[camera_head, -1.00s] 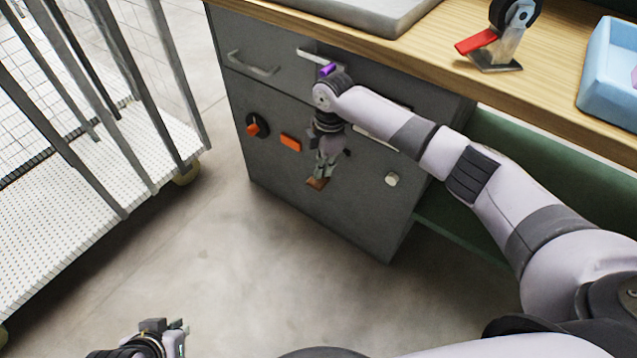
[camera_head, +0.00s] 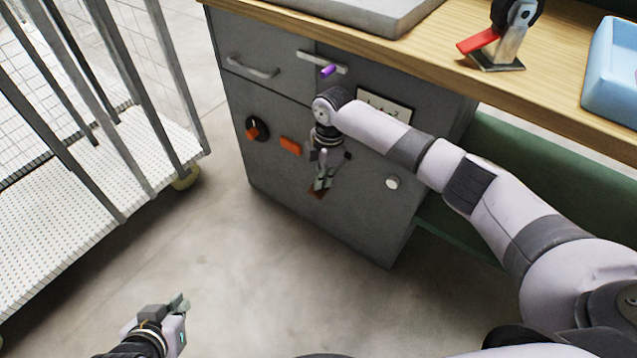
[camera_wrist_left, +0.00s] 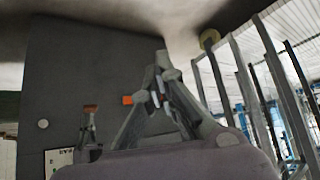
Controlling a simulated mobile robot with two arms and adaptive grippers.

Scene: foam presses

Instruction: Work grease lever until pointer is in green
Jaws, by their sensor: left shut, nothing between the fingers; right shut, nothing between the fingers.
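My right gripper (camera_head: 321,184) is shut and empty, low in front of the grey cabinet (camera_head: 350,220). Its tips are at a small brown piece (camera_head: 317,193) on the cabinet front; I cannot tell whether they touch. This piece also shows in the left wrist view (camera_wrist_left: 91,107). I cannot tell for sure which part is the grease lever. A black round dial or knob (camera_head: 263,124) with an orange-red part and an orange block (camera_head: 290,145) sit left of that gripper. No green zone is readable. My left gripper (camera_head: 179,302) is shut and empty above the floor.
A white knob (camera_head: 392,182), a label plate (camera_head: 398,109), drawer handles and a purple peg (camera_head: 328,71) are on the cabinet front. A barred cart (camera_head: 90,190) stands at the left. A red-handled press (camera_head: 500,40) and a blue tray (camera_head: 612,90) stand on the worktop.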

